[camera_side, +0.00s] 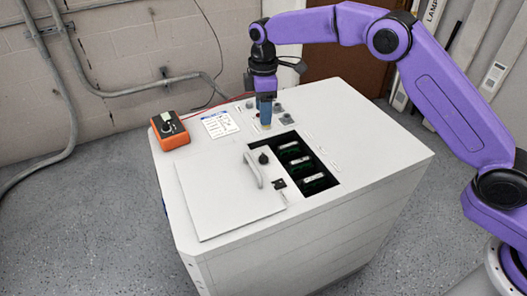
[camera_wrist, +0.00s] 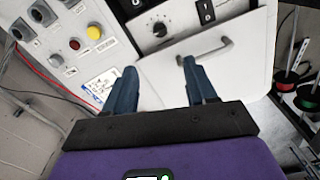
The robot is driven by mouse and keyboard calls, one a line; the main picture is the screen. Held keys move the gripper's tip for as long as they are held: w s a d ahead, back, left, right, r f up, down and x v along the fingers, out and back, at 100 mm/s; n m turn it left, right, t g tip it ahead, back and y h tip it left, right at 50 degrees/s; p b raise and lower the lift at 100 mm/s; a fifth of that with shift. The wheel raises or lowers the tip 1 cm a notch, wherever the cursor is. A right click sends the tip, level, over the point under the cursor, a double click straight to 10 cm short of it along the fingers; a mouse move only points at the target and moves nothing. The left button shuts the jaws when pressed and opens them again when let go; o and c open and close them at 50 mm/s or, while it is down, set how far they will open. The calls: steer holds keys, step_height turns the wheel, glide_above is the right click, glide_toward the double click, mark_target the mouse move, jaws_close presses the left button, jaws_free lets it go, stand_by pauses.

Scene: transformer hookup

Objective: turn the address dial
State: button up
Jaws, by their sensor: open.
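A round black dial (camera_wrist: 160,30) with a ring of scale marks sits on the cabinet's pale top panel, in the wrist view. It also shows in the side view as a small black knob (camera_side: 263,158) beside the grey handle. A black block with two white marks (camera_wrist: 205,12) sits to its right in the wrist view. My gripper (camera_wrist: 159,65) is open and empty, its blue fingers apart. In the side view my gripper (camera_side: 265,120) points down over the back of the cabinet top, behind the dial and apart from it.
A yellow button (camera_wrist: 94,32), a red button (camera_wrist: 74,44) and grey knobs are on the panel. The lid handle (camera_side: 253,170) rises near the dial. An opening (camera_side: 304,162) holds several cards. An orange meter (camera_side: 168,130) stands at the cabinet's back left corner.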

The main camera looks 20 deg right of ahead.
mark_target(263, 155)
step_height(263, 155, down, 16)
steer(key=shift+r, duration=0.25)
stand_by(0.3)
jaws_close()
